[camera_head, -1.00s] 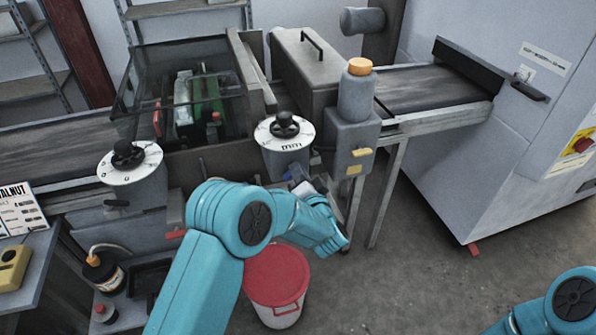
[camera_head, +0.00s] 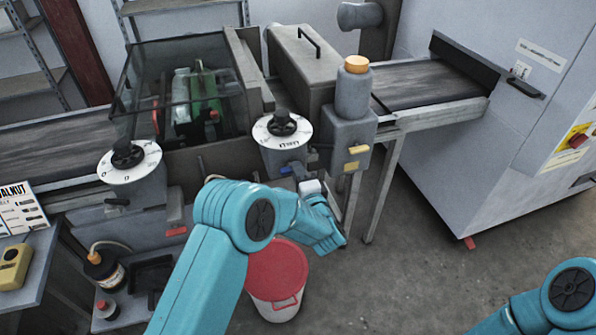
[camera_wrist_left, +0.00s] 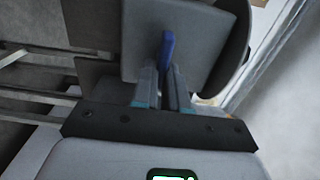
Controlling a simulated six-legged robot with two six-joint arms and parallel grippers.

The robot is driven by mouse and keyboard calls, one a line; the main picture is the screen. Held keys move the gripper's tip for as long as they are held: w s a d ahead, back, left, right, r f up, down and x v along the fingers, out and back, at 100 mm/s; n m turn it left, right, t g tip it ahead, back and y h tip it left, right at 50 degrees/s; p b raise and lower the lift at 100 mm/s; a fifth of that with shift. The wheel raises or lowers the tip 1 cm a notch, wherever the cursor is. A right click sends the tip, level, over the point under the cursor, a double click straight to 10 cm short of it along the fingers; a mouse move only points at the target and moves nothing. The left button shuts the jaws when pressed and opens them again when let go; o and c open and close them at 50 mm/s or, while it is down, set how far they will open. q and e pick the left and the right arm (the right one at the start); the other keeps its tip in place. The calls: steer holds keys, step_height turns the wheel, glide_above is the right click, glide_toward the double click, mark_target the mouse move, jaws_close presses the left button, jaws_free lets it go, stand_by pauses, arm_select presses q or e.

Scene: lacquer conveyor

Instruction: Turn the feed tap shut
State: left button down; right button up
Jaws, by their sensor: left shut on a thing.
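The feed tap shows as a blue lever (camera_wrist_left: 167,48) under a grey housing in the left wrist view. In the head view a bit of blue tap (camera_head: 287,170) shows below the right-hand white dial. My left gripper (camera_wrist_left: 165,88) is shut on the blue lever, with one finger on each side of it. In the head view the left gripper (camera_head: 300,177) is partly hidden by my teal wrist. My right gripper is not in view; only part of that arm shows at the lower right.
Two white dials with black knobs (camera_head: 123,153) (camera_head: 283,122) sit on the conveyor front. A grey pump with an orange cap (camera_head: 357,64) stands right of the tap. A red-lidded bucket (camera_head: 277,265) stands below my left arm. Open floor lies to the right.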

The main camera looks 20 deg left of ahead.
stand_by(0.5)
arm_select(q)
steer(key=c, duration=1.2)
jaws_free()
steer(key=shift+o, duration=0.2)
steer(key=b+v, duration=0.3)
steer(key=v, duration=1.3)
steer(key=shift+d, duration=0.15)
steer(key=shift+s, duration=0.1)
